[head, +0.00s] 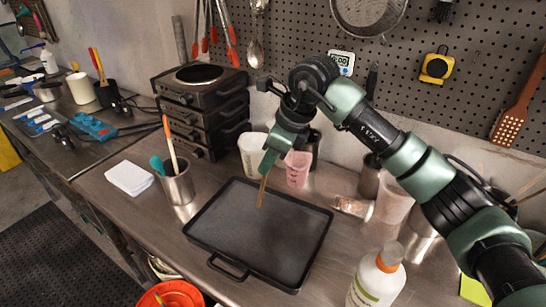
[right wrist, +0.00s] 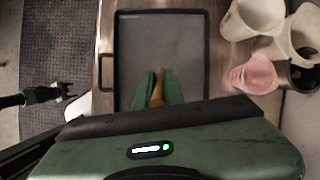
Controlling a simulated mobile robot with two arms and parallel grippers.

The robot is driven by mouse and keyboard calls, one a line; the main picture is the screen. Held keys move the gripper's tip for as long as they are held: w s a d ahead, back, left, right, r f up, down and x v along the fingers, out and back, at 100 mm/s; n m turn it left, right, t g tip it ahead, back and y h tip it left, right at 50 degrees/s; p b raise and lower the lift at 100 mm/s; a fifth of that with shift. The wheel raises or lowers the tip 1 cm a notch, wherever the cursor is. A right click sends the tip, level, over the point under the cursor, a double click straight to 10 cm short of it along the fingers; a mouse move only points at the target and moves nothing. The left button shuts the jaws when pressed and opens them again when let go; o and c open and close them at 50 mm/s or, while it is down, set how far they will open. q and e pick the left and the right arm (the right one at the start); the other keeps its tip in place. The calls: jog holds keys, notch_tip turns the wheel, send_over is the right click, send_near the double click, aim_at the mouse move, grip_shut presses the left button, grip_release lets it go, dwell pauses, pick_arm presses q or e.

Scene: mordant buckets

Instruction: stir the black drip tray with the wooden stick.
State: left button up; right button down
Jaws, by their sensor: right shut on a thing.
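The black drip tray (head: 245,215) is a shallow rectangle with a raised rim and an end handle, flat on the steel bench. It also fills the upper middle of the right wrist view (right wrist: 135,40). My right gripper (head: 270,163) is shut on the wooden stick (head: 262,192) above the tray's far part. The stick points down inside the rim; I cannot tell whether its tip touches the bottom. In the right wrist view the stick (right wrist: 157,92) sits between the green fingers. My left gripper (right wrist: 65,92) shows small at the left of that view, away from the tray.
A metal cup (head: 178,186) with utensils stands left of the tray. A white bucket (head: 251,152) and a pink beaker (head: 298,168) stand behind it. A white bottle (head: 377,278) with an orange cap is close at the front right. Black stacked units (head: 202,105) stand at the back left.

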pick_arm(q)
jog(key=f+b, duration=0.1)
jog(key=f, duration=0.1)
jog(key=f+b, duration=0.1)
jog(key=b, duration=0.1)
jog(key=f+b, duration=0.2)
jog(key=shift+s+a+f, duration=0.25)
jog(key=shift+s+f, duration=0.05)
jog(key=shift+s, duration=0.1)
pick_arm(e)
notch_tip(320, 180, down, 8)
jog(key=shift+s+a+f, duration=0.15)
jog(key=shift+f, duration=0.1)
pick_arm(q)
jog(key=shift+s, duration=0.1)
